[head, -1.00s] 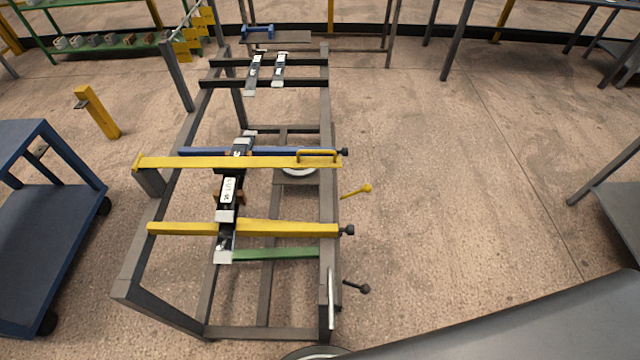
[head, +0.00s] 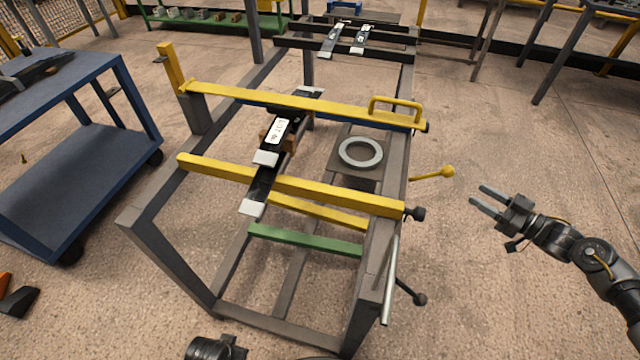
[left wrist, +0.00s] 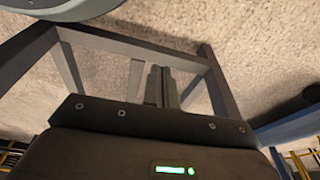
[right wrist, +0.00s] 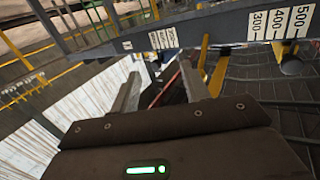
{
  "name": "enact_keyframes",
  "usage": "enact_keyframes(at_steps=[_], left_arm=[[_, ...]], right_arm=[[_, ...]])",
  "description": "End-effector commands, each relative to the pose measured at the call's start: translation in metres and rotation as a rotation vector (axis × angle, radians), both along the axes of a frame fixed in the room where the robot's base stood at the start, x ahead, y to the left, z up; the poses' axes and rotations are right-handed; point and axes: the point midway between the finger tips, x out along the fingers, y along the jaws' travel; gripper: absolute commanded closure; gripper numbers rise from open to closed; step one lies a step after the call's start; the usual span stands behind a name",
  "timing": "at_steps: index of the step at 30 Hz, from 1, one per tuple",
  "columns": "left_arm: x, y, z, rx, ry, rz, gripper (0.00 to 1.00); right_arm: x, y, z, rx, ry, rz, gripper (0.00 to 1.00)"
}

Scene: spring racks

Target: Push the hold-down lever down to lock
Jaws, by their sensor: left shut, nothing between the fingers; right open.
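A yellow bar with a loop handle (head: 394,105), which looks like the hold-down lever, crosses the rack above a black leaf spring with a white label (head: 278,131). I cannot tell whether its handle end rests on the side rail or sits just above it. My left gripper (left wrist: 162,85) is shut and empty in the left wrist view.
The grey rack frame (head: 185,262) carries a second yellow bar (head: 338,193), a green bar (head: 305,240) and a grey ring (head: 361,152). A blue cart (head: 80,190) stands left.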

Motion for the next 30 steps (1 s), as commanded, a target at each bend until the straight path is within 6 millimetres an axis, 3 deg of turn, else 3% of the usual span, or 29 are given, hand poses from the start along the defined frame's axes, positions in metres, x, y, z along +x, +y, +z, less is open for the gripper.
enact_keyframes(at_steps=[1,4,9,17,30], left_arm=[[0.004,-0.001,-0.007,-0.001,-0.012,0.001,1.00],[0.009,-0.001,0.007,-0.002,-0.022,0.003,1.00],[0.010,-0.001,0.020,-0.002,-0.027,0.004,1.00],[0.010,-0.001,0.023,-0.002,-0.027,0.004,1.00],[0.010,-0.001,0.019,-0.003,-0.026,0.004,1.00]], right_arm=[[-0.003,0.003,0.008,0.008,-0.026,0.071,0.54],[-0.013,0.012,0.039,0.032,-0.041,0.181,0.54],[-0.024,0.019,0.062,0.046,-0.042,0.265,0.54],[-0.020,0.028,0.066,0.050,-0.043,0.272,0.54],[0.018,0.093,0.066,0.049,-0.045,0.271,0.54]])
